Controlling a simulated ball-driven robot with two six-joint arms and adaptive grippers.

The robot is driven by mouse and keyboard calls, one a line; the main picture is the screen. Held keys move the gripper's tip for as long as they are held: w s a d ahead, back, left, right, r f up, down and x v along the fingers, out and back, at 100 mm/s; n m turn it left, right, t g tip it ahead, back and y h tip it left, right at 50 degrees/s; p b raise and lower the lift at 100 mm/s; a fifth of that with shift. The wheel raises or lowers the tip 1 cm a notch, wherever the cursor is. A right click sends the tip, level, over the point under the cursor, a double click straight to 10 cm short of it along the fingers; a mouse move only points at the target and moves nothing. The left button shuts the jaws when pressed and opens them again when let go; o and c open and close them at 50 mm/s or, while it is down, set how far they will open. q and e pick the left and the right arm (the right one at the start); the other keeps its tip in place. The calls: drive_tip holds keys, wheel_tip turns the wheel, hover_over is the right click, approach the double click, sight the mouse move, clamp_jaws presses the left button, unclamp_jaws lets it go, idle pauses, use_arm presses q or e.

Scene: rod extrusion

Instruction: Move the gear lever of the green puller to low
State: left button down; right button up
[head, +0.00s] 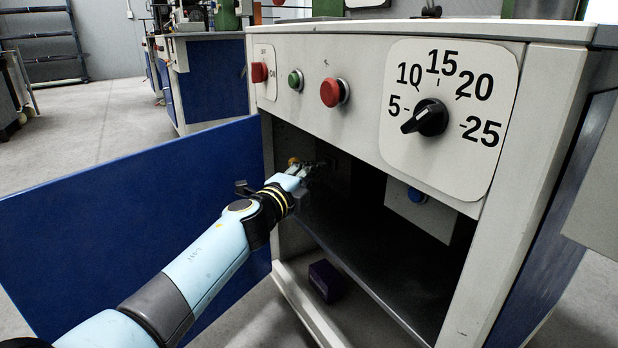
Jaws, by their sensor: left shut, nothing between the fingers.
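The machine cabinet (300,50) in front of me has its blue door (130,205) swung open to the left. My left arm reaches from the lower left into the opening. My left gripper (322,167) is shut and empty just inside, under the front panel, dark and hard to make out. A small orange-brown round part (293,161) shows beside the gripper; I cannot tell whether it is the gear lever's knob or whether they touch. No gear lever or low mark can be made out clearly. My right gripper is not in view.
The front panel carries a black dial (426,118) pointing near 5, a round red button (333,92), a green button (296,80) and a red switch (259,72).

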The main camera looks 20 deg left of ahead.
use_arm(q)
drive_tip(key=s+p, duration=0.1)
drive_tip(key=s, duration=0.6)
drive_tip(key=shift+a, duration=0.45)
idle(0.4)
